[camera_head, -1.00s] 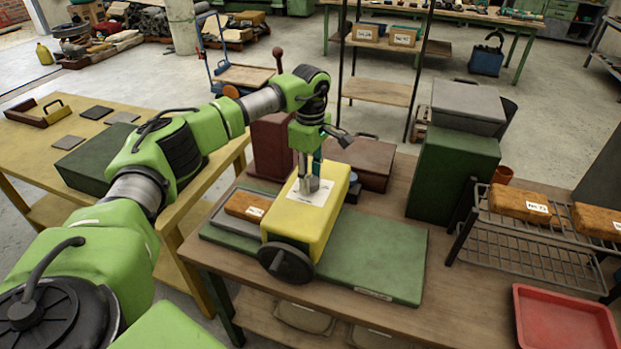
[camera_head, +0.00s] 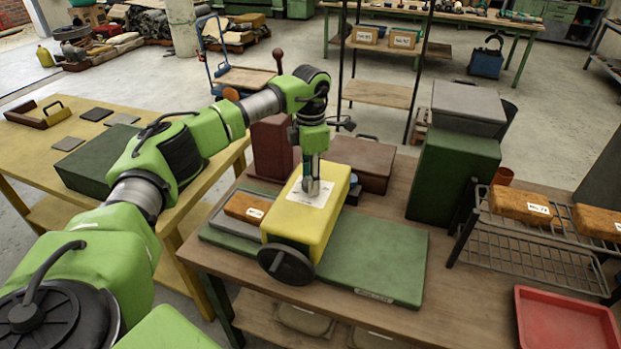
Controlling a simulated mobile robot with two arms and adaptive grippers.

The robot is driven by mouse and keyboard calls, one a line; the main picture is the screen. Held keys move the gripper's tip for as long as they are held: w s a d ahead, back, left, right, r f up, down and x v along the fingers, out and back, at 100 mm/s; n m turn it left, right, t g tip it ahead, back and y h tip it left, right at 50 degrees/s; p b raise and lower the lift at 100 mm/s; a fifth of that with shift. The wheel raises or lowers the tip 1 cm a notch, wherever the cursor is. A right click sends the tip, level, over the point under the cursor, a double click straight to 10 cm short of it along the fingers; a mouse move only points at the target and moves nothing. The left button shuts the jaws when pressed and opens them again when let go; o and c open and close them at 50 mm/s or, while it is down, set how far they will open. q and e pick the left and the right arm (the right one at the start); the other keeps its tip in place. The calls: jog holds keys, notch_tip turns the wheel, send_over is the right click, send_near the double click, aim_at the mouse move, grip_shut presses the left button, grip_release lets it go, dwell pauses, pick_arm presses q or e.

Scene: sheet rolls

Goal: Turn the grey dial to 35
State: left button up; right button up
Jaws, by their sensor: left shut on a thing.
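A yellow machine box (camera_head: 318,222) stands on a green base plate (camera_head: 385,268) on the wooden bench. A white sheet (camera_head: 298,196) with print lies on its top; the print is too small to read. The grey dial (camera_head: 312,188) is on the box top, mostly hidden by my left gripper. My left gripper (camera_head: 312,178) points straight down from above and is shut on the dial. The dial's reading cannot be made out. A dark handwheel (camera_head: 286,265) is on the box's front face. My right gripper is not in view.
A grey tray (camera_head: 222,219) with a labelled brown block (camera_head: 247,207) sits left of the box. A dark red case (camera_head: 362,162) and a green cabinet (camera_head: 452,175) stand behind. A wire rack (camera_head: 520,258) and red tray (camera_head: 567,320) are at right.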

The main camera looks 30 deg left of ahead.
pick_arm(q)
jog(key=shift+r+n, duration=0.15)
jog(key=shift+n, duration=0.35)
jog(key=o, duration=1.1)
notch_tip(320, 180, up, 12)
dwell(0.4)
